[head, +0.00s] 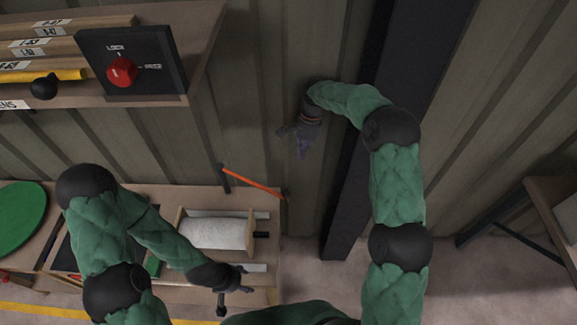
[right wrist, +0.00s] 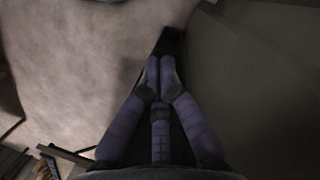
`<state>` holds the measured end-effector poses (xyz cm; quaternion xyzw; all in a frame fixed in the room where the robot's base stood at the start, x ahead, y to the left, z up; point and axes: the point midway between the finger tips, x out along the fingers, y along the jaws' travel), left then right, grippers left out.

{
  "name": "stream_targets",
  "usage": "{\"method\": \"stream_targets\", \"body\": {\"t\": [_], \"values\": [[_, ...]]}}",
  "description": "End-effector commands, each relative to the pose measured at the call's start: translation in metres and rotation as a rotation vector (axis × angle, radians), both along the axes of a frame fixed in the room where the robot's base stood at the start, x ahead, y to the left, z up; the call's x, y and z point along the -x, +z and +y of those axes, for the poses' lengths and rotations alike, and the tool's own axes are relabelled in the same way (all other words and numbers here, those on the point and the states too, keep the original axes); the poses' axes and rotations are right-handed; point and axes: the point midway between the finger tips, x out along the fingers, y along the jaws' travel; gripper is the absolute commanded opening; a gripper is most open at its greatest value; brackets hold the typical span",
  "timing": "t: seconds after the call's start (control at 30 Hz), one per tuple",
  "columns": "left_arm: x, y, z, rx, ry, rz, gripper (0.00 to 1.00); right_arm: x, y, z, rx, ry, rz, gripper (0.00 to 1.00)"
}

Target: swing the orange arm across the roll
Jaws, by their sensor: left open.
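The orange arm (head: 253,182) is a thin bar at the back of the bench, sloping down to the right from a dark post to a dark end. The white roll (head: 213,233) lies in a wooden holder in front of it. The orange arm is behind the roll, not across it. My left gripper (head: 243,280) is open, in front of the roll's right end and apart from the orange arm. My right gripper (head: 303,150) hangs fingers down near the wall, above and right of the orange arm. Its fingers (right wrist: 160,65) converge in the right wrist view, with nothing visible between them.
A shelf with a black panel and red knob (head: 121,72) is at the upper left. A green disc (head: 20,218) lies at the left. A dark upright beam (head: 350,200) stands right of the bench. Another table (head: 550,200) is at far right. Floor shows between.

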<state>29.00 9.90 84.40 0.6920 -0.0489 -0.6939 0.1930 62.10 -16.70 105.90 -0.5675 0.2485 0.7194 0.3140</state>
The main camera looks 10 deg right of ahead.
Motion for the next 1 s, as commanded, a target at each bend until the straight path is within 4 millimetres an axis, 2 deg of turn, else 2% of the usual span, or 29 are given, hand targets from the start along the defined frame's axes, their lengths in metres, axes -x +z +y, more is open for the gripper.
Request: {"method": "stream_targets", "body": {"t": [0.13,0.27,0.73,1.0], "values": [[0.001,0.001,0.000,0.001,-0.001,0.003,0.59,0.001,-0.003,0.001,0.002,-0.002,0.003,0.00],[0.001,0.000,0.000,0.001,-0.001,0.003,0.59,0.004,-0.018,0.003,0.002,-0.002,0.006,0.00],[0.001,0.000,0.000,0.000,-0.001,0.002,0.59,0.018,-0.100,0.018,0.001,-0.001,0.006,0.00],[0.001,0.003,0.000,0.000,-0.001,0.002,0.59,0.038,-0.107,0.041,0.001,-0.001,0.002,0.00]]}}
